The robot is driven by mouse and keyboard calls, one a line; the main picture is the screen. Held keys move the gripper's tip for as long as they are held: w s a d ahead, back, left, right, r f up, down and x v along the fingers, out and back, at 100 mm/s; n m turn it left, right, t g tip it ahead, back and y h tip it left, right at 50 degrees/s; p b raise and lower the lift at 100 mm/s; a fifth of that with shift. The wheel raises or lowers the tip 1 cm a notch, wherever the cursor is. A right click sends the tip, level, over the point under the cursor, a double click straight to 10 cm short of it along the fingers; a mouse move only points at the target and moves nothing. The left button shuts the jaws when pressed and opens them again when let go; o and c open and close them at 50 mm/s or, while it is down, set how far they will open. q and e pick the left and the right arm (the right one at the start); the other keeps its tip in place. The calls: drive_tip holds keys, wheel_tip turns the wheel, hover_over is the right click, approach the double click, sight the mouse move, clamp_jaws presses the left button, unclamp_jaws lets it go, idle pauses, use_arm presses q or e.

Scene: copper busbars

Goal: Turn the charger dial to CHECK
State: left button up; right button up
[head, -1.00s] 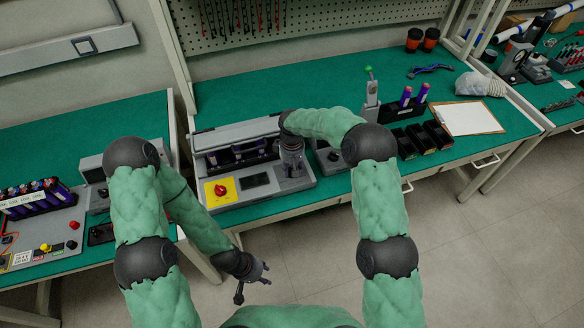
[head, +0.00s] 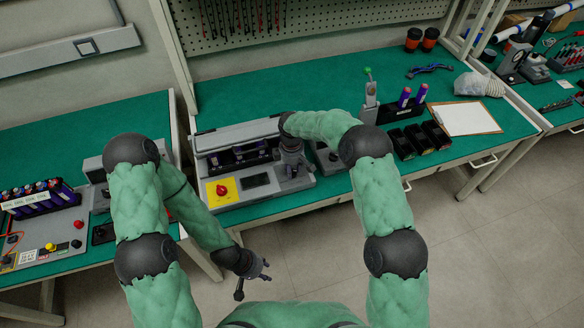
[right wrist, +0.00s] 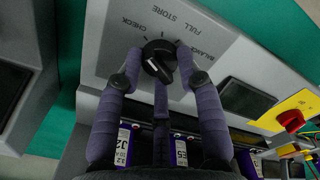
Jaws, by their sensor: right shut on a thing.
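The charger (head: 225,180) is a grey unit on the green bench. Its black dial (right wrist: 158,62) shows in the right wrist view, on a grey panel printed CHECK, STORE, FULL and BALANCE. The CHECK label (right wrist: 131,23) is up and left of the dial. I cannot tell surely which label the dial's pointer faces. My right gripper (right wrist: 159,57) is shut on the dial, with purple fingers on both sides of it. In the head view my right gripper (head: 294,163) is over the charger's right end, hiding the dial. My left gripper (head: 254,280) hangs empty in front of the bench, fingers apart.
A red knob on a yellow plate (head: 221,191) and a dark display (head: 256,180) are on the charger's front. Purple-wrapped cells sit in its bay. Black bins (head: 418,138) and a clipboard (head: 466,118) lie to the right. The floor around my left gripper is clear.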

drive_tip(key=shift+s+a+n, duration=0.1)
drive_tip(key=shift+a+n, duration=0.15)
drive_tip(key=shift+n, duration=0.05)
drive_tip(key=o, duration=1.1)
drive_tip(key=shift+a, duration=0.1)
drive_tip(key=shift+r, duration=0.45)
wheel_tip(320, 180, up, 11)
